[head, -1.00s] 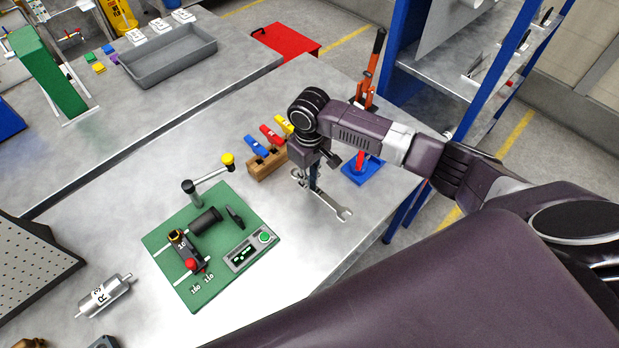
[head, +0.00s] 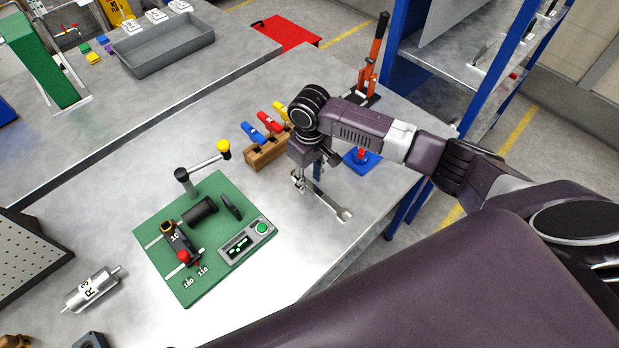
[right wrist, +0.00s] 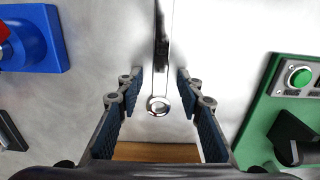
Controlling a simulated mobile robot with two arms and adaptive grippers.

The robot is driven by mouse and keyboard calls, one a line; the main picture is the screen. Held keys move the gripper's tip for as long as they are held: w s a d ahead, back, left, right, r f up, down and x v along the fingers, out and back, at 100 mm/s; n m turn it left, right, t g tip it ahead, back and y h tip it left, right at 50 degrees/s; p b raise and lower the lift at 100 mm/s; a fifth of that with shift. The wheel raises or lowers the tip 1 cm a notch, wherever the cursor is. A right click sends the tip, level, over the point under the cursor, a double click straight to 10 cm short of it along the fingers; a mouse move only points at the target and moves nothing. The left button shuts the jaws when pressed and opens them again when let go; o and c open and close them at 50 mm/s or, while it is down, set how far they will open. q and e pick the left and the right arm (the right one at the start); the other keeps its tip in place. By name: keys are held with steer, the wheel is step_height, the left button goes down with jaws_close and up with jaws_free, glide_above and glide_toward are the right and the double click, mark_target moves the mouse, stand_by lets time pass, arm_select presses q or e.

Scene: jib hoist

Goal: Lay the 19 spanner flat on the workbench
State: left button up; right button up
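The spanner (head: 338,209) is a slim silver tool that appears to lie flat on the workbench (head: 290,222), its open jaw pointing to the lower right in the head view. Its size mark cannot be read. In the right wrist view its ring end (right wrist: 158,105) lies between the fingers. My right gripper (head: 309,182) points down over the ring end. The right wrist view shows the gripper (right wrist: 158,88) open, with clear gaps between both finger pads and the spanner. My left gripper is not in view.
A wooden block (head: 266,155) with blue, red and yellow-handled tools stands close behind the gripper. A blue-based fixture (head: 362,161) stands to its right, a green mat (head: 160,262) with a gauge to its left. Bare bench lies around the spanner's jaw.

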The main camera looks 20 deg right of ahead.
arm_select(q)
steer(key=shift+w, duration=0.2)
arm_select(e)
step_height(320, 180, up, 12)
stand_by(0.5)
stand_by(0.4)
